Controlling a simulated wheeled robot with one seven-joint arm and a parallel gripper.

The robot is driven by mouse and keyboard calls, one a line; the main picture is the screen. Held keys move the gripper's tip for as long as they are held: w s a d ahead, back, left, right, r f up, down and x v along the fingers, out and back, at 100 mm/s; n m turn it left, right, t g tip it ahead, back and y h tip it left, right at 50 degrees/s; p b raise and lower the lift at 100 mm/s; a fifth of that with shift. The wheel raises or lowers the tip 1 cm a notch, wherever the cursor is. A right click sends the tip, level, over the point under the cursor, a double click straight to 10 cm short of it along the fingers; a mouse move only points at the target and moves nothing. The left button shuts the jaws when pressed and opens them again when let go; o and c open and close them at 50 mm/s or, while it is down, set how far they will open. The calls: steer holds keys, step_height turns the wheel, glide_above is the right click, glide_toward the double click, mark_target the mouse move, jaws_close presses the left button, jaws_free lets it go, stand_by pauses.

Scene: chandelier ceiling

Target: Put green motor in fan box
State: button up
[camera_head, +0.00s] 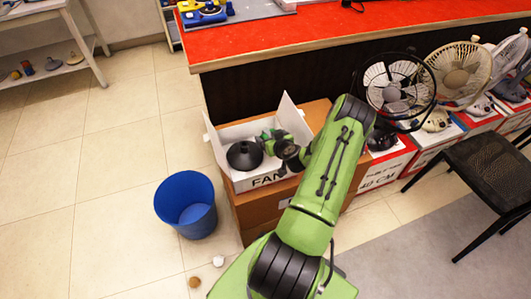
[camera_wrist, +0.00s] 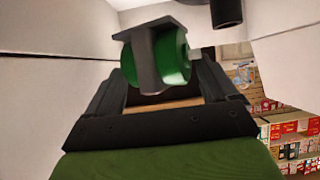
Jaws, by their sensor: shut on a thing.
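The green motor (camera_wrist: 181,61), a green cylinder with a dark bracket, sits between the fingers of my gripper (camera_wrist: 160,78) in the wrist view. My gripper is shut on it. The fan box (camera_head: 268,180) is an open white carton with raised flaps and "FAN" lettering on its front. A black round fan base (camera_head: 244,155) lies in its left part. In the head view my gripper end is at the right part of the box opening, partly hidden by my arm. White walls close around the motor in the wrist view. I cannot tell whether the motor touches the box floor.
The fan box stands on a brown carton (camera_head: 250,213). A blue bin (camera_head: 186,204) is on the floor to its left. A red counter (camera_head: 330,30) runs behind. Several fans and boxes stand to the right, near a black chair (camera_head: 490,170).

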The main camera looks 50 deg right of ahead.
steer(key=shift+w+f+b, duration=0.1)
steer(key=shift+f+b, duration=0.6)
steer(key=shift+f, duration=1.65)
steer(key=shift+f+b, duration=0.35)
steer(key=o, duration=1.3)
steer(key=shift+r, duration=0.2)
steer(key=p+v, duration=0.2)
steer(key=v, duration=1)
steer(key=shift+r, duration=0.1)
